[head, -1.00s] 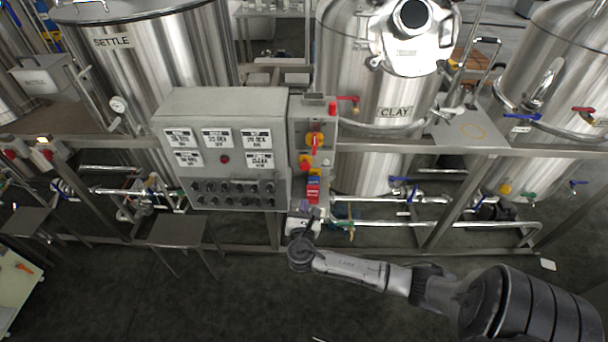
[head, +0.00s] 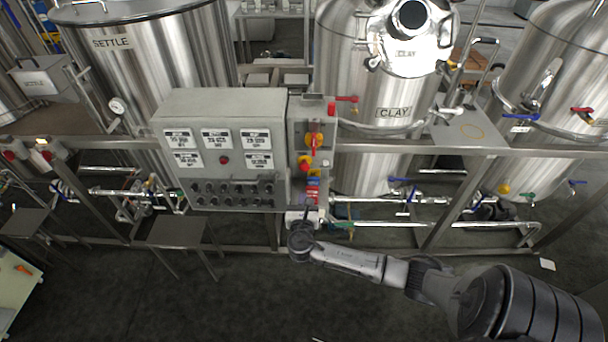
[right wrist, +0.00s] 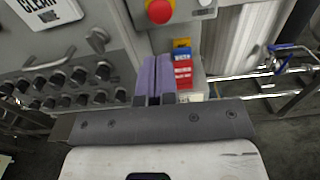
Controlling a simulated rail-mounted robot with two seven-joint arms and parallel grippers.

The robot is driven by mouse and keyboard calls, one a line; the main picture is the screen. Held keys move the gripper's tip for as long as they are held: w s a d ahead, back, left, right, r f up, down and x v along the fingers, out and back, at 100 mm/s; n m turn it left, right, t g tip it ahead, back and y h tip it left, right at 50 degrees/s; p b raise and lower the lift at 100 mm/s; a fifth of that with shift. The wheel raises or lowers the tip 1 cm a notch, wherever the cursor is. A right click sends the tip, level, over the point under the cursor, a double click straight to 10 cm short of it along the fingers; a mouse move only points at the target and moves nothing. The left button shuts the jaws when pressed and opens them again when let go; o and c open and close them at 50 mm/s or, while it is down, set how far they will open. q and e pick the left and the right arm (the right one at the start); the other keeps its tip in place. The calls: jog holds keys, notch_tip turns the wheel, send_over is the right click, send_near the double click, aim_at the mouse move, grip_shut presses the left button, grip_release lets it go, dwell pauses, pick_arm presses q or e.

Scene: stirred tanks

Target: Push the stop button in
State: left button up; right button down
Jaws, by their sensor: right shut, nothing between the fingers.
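The stop button, a red mushroom head on a yellow base (head: 304,161), sits on the grey narrow panel right of the large control box. It also shows at the top of the right wrist view (right wrist: 159,11), above my fingertips. My right gripper (head: 311,207) is below the button, in front of the lower part of the panel. In the right wrist view its purple fingers (right wrist: 154,62) lie together with nothing between them. The fingertips are apart from the button. My left gripper is in neither view.
The grey control box (head: 222,105) with labels and dark knobs stands left of the button. A red and yellow rotary switch (head: 314,140) is just above it. Steel tanks stand behind the rail.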

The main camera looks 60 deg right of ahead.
aim_at(304, 169)
jog(key=x, duration=1.1)
